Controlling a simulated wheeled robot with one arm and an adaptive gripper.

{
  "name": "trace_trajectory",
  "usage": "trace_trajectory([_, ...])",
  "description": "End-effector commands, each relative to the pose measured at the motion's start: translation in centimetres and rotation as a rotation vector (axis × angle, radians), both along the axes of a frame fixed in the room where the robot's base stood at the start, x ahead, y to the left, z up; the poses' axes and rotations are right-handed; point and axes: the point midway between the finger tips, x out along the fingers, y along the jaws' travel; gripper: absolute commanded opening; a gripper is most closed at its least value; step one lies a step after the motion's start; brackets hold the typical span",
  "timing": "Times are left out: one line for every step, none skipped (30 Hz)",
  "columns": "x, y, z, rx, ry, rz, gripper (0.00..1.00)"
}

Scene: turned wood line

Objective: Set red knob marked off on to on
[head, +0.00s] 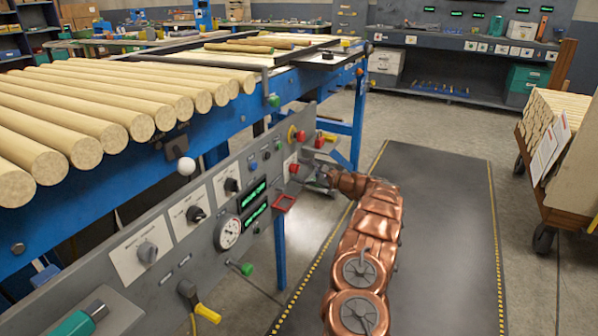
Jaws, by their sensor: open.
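A red knob (294,168) sits on a white plate on the sloping grey control panel (262,178), near its far right end. Its marking is too small to read, so I cannot tell which way it points. My gripper (316,180) is open and stands just right of this knob, at the end of my copper arm. Its fingers are small and partly blurred into the panel edge. I cannot tell whether they touch the knob.
A red button on yellow (299,135) lies just above the knob. A red square frame (284,204) sticks out below it. Black knobs (196,214), a gauge (228,232) and green displays (254,193) fill the panel. The dark floor mat (440,200) is clear.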

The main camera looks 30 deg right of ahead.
Motion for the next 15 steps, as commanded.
trace_trajectory([-0.6,-0.5,0.0,0.001,0.0,-0.004,0.62])
trace_trajectory([-1.0,-0.7,0.0,0.002,-0.001,-0.004,0.62])
trace_trajectory([-1.6,-1.1,0.0,0.002,0.0,-0.004,0.62])
trace_trajectory([-2.1,-1.3,0.0,0.003,-0.001,-0.004,0.62])
trace_trajectory([-2.6,-1.6,0.1,0.004,-0.001,-0.003,0.62])
trace_trajectory([-3.3,-2.0,0.1,0.004,-0.001,-0.001,0.62])
trace_trajectory([-3.8,-2.3,0.1,0.004,-0.002,-0.002,0.62])
trace_trajectory([-4.3,-2.7,0.1,0.003,-0.002,-0.004,0.62])
trace_trajectory([-4.9,-3.1,0.1,0.001,-0.002,-0.004,0.62])
trace_trajectory([-5.4,-3.4,0.1,0.0,-0.002,-0.004,0.62])
trace_trajectory([-5.9,-3.7,0.2,0.001,-0.003,-0.004,0.62])
trace_trajectory([-6.5,-4.0,0.2,0.0,-0.003,-0.004,0.62])
trace_trajectory([-6.9,-4.3,0.2,-0.001,-0.003,-0.004,0.62])
trace_trajectory([-7.3,-4.5,0.2,0.0,-0.003,-0.003,0.62])
trace_trajectory([-7.8,-4.8,0.2,0.001,-0.004,-0.002,0.62])
